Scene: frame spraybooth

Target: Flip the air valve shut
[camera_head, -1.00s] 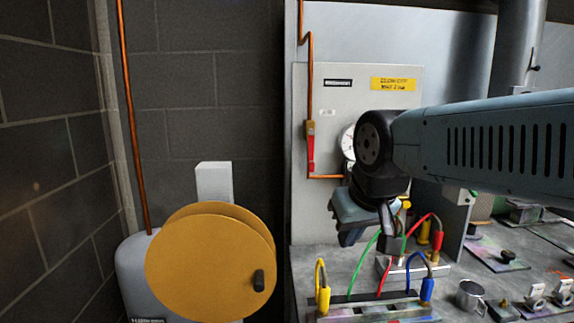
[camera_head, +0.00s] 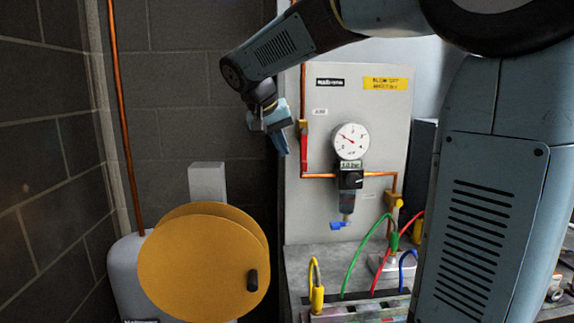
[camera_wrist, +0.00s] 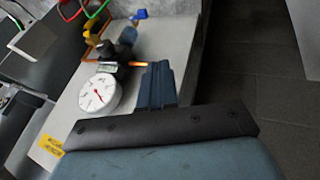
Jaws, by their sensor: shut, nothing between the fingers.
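The air valve (camera_head: 303,128) has a brass body on the vertical copper pipe at the left edge of the grey panel. Its red lever (camera_head: 304,156) points straight down, in line with the pipe. My gripper (camera_head: 281,146) is shut and empty, just left of the lever in the head view. I cannot tell whether it touches the lever. In the wrist view my shut fingers (camera_wrist: 156,84) are in front of the panel, beside the gauge, and the red lever is not visible.
A white-faced gauge (camera_head: 351,141) and regulator (camera_head: 350,180) sit right of the valve on the panel (camera_head: 390,120). It also shows in the wrist view (camera_wrist: 99,93). A yellow hose reel (camera_head: 200,265) stands lower left. Coloured hoses (camera_head: 360,250) rise from the bench.

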